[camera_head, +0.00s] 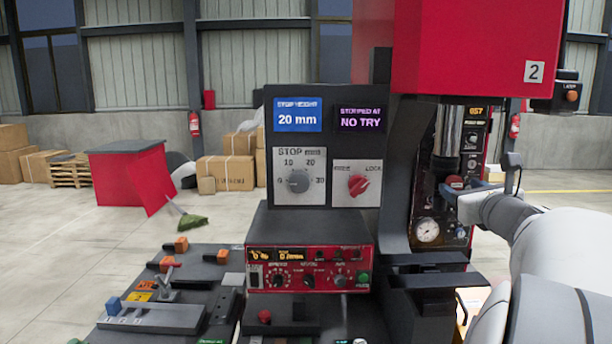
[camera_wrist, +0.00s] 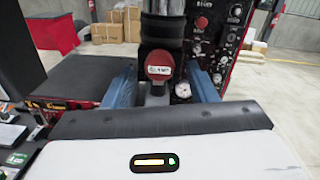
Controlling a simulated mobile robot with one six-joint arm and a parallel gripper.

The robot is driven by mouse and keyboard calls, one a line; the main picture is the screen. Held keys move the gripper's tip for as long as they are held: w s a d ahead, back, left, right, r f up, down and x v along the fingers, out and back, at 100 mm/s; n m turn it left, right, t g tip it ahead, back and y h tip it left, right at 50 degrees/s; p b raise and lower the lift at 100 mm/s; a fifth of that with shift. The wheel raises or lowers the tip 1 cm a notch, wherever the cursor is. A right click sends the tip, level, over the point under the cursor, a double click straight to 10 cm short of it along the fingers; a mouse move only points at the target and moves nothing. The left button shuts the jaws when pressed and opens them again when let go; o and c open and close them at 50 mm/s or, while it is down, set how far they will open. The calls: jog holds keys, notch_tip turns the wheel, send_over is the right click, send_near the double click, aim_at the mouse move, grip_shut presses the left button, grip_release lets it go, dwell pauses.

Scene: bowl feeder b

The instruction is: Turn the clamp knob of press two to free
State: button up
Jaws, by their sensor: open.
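Press two has a red head marked "2" (camera_head: 475,45). Under it, a dark red-faced clamp knob (camera_wrist: 160,68) with a small, hardly legible label shows in the wrist view, and small in the head view (camera_head: 455,182). My gripper (camera_wrist: 161,82) is open, with one blue finger on each side of this knob and gaps visible on both sides. In the head view my gripper (camera_head: 458,190) reaches in from the right at the press column. A separate red selector (camera_head: 358,186) sits on the dark panel under a "LOCK" mark; its pointer seems turned toward upper right.
The panel's displays read "20 mm" (camera_head: 297,115) and "NO TRY" (camera_head: 361,119), above a grey stop dial (camera_head: 298,181). A round gauge (camera_head: 427,230) and a dark bracket (camera_head: 430,270) are close to my gripper. A red control box (camera_head: 308,267) stands lower left.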

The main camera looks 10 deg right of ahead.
jog(key=shift+x, duration=1.2)
jog(key=c, duration=0.9)
jog(key=shift+a, duration=0.15)
jog(key=shift+c, duration=0.4)
jog(key=shift+f, duration=0.1)
